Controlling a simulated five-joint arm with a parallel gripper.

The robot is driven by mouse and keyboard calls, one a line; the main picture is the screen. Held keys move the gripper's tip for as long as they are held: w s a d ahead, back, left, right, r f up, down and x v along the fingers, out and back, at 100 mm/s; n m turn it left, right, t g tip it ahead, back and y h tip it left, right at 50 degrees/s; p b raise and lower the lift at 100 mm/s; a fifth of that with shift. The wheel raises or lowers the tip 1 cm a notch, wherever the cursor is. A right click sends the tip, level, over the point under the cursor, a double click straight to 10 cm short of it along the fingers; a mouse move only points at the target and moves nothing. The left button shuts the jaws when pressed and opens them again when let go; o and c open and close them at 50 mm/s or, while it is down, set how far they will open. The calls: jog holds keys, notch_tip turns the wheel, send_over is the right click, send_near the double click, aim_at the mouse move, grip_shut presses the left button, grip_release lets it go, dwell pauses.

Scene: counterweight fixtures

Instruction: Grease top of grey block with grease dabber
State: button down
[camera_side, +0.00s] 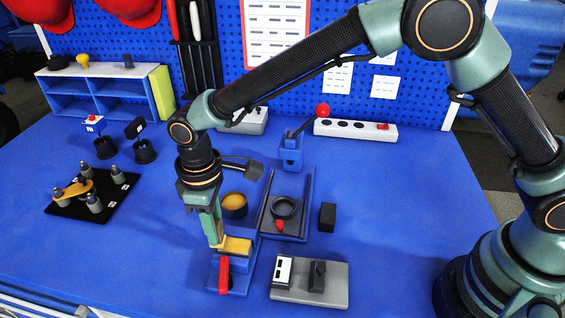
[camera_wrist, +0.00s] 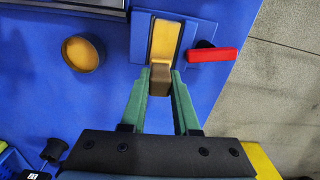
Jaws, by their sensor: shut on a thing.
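My gripper (camera_side: 214,242) points down at the left end of a blue fixture (camera_side: 240,284) with a red lever. Its green fingers (camera_wrist: 160,78) are shut on a small brown block-like piece, which looks like the grease dabber (camera_wrist: 160,83). Just beyond it, a yellow-tan layer coats the top of what appears to be the grey block (camera_wrist: 150,27), of which a dark grey border shows. It also shows in the side view (camera_side: 236,246). I cannot tell whether the dabber touches it. A dark round pot (camera_side: 235,212) with tan contents stands behind the fixture.
Right of the fixture are a blue-edged tray (camera_side: 296,225) with a dark ring, a small black block (camera_side: 327,217) and a grey plate (camera_side: 333,284) with a dark clamp. A black board (camera_side: 70,205) with pegs lies left. Bare blue table lies between the board and my gripper.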

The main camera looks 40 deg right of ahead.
jog(key=shift+w+a, duration=0.3)
jog(key=shift+r, duration=4.05)
jog(key=shift+s+a, duration=0.25)
jog(key=shift+s, duration=0.15)
jog(key=shift+f, duration=4)
jog(key=shift+s+d, duration=1.3)
jog(key=shift+d, duration=0.1)
jog(key=shift+w+a+f, duration=0.1)
jog(key=shift+w+a, duration=1.2)
jog(key=shift+a, duration=0.05)
jog(key=shift+r, duration=4.1)
